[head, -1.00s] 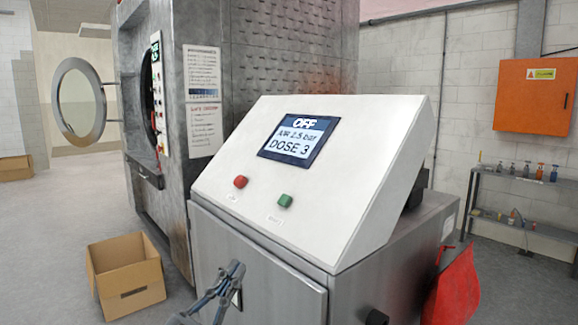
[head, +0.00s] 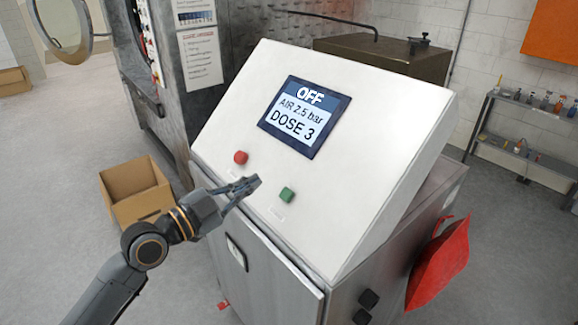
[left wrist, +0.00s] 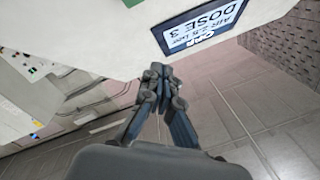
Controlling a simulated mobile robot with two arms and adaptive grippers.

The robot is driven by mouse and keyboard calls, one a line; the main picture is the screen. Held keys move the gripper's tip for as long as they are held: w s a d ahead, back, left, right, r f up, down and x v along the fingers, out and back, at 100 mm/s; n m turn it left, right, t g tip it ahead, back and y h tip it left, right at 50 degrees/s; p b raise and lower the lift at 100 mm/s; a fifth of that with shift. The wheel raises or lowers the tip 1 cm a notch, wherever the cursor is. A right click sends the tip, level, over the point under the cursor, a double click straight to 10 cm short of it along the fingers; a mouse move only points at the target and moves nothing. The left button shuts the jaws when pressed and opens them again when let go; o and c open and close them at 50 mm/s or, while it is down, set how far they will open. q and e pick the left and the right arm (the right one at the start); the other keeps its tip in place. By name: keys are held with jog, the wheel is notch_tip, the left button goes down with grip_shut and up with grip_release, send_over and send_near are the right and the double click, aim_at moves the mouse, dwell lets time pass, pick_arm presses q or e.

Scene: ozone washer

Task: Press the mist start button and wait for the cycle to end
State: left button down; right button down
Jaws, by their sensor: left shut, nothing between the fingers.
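The sloped white control panel (head: 370,140) stands on a steel cabinet. Its screen (head: 305,117) reads "OFF", "AIR 2.5 bar", "DOSE 3". A red button (head: 240,157) sits on the left and a green button (head: 286,194) to its right, each with a small label below that is too small to read. My left gripper (head: 256,182) is shut and empty, in front of the panel's lower part, with its tips between the two buttons in the picture. I cannot tell whether it touches the panel. In the left wrist view, the shut fingers (left wrist: 158,70) show near the screen (left wrist: 205,25). The right gripper is not in view.
The large metal washer with an open round door (head: 60,25) stands behind at the left. An open cardboard box (head: 138,190) lies on the floor before it. A red bag (head: 438,262) hangs at the cabinet's right side. A shelf with bottles (head: 520,140) stands at the right wall.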

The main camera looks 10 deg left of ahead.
aim_at(287, 195)
pick_arm(q)
jog(key=shift+w+r, duration=0.15)
jog(key=shift+r, duration=0.15)
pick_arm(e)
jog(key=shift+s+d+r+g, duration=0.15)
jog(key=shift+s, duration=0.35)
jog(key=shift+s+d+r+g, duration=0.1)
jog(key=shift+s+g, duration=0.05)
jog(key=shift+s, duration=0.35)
